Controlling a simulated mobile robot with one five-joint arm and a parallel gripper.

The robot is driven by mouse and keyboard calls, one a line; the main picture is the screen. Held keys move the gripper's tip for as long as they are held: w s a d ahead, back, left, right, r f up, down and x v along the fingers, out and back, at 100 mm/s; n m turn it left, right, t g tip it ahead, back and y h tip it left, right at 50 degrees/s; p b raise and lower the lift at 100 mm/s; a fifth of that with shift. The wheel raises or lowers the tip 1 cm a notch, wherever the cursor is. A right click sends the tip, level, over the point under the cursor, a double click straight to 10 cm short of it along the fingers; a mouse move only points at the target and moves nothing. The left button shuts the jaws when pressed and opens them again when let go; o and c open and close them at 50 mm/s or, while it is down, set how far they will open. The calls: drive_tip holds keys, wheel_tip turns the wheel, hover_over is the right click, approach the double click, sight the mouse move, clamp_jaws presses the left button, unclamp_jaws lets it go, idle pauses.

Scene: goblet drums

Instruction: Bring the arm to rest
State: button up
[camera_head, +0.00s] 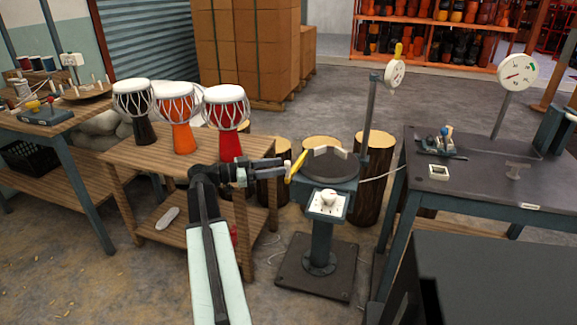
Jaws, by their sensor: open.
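My arm reaches up from the bottom of the view and bends right at its elbow, beside the drum table. My gripper (285,170) points right, open, with no object visible between its jaws. A yellow lever-like piece (298,166) shows just beyond the fingertips, at the left edge of the pedestal's round dark plate (331,163); I cannot tell whether the gripper touches it. Three goblet drums stand upright on the wooden table: a black one (143,131), an orange one (182,138) and a red one (230,146).
Log stools (372,180) stand behind. A dark workbench (475,185) is at right, another bench (65,125) at left. Open floor (300,125) lies behind the stools.

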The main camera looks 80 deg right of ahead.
drive_tip(key=shift+v, duration=0.95)
